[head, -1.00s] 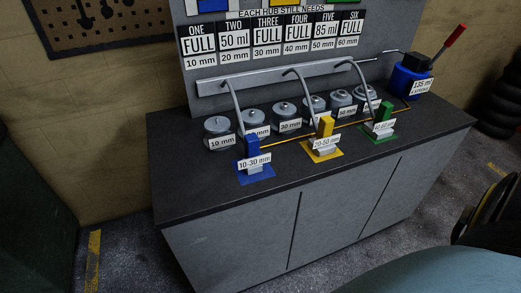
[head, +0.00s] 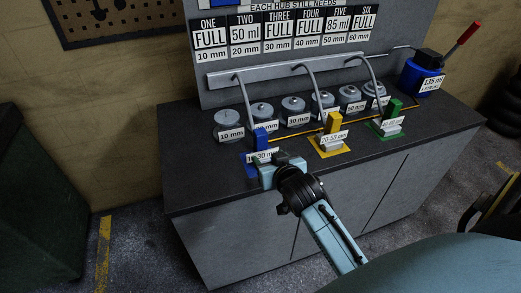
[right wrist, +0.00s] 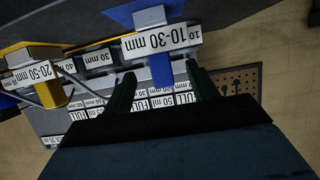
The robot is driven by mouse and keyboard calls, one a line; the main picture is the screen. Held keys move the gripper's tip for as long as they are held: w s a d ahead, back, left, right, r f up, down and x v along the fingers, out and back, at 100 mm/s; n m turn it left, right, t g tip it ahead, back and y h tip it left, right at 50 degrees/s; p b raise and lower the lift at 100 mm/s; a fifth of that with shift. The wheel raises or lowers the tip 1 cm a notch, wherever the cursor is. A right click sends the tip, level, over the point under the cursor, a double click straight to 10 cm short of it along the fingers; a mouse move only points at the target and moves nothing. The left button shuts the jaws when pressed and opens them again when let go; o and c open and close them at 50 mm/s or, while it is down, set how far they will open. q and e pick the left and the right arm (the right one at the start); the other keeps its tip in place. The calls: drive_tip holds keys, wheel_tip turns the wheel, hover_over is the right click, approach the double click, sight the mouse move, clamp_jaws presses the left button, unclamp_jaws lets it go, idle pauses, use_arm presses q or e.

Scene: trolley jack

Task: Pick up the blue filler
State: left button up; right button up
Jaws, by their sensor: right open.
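The blue filler (head: 261,138) is an upright blue post on a blue base plate near the front left of the counter. Its white label reads 10-30 mm and is partly covered by my right gripper (head: 271,165) in the head view. My right gripper is open at the front of the filler. In the right wrist view, the picture is upside down and the filler (right wrist: 160,72) shows between the two dark green fingers, with its label (right wrist: 160,40) beyond the fingertips. I cannot tell whether a finger touches it. My left gripper is out of view.
A yellow filler (head: 331,125) and a green filler (head: 393,110) stand to the right. Several grey labelled hubs (head: 229,122) line up behind, with curved grey pipes above. A blue container with a red-handled lever (head: 416,78) stands at the far right of the counter.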

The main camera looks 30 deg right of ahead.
sight(261, 150)
drive_tip(key=b+x, duration=0.1)
drive_tip(key=x, duration=0.5)
drive_tip(key=shift+f, duration=0.1)
drive_tip(key=shift+w+f, duration=0.1)
drive_tip(key=shift+w, duration=0.15)
drive_tip(key=x, duration=0.2)
drive_tip(key=b+x, duration=0.1)
drive_tip(key=x, duration=0.2)
drive_tip(key=shift+s+d+f+b, duration=0.1)
drive_tip(key=shift+d+f+b, duration=0.1)
drive_tip(key=shift+f+b, duration=0.1)
drive_tip(key=c, duration=1.1)
clamp_jaws()
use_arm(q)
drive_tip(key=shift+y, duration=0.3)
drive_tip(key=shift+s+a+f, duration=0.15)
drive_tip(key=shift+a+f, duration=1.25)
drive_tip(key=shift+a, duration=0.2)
use_arm(e)
drive_tip(key=shift+r, duration=0.2)
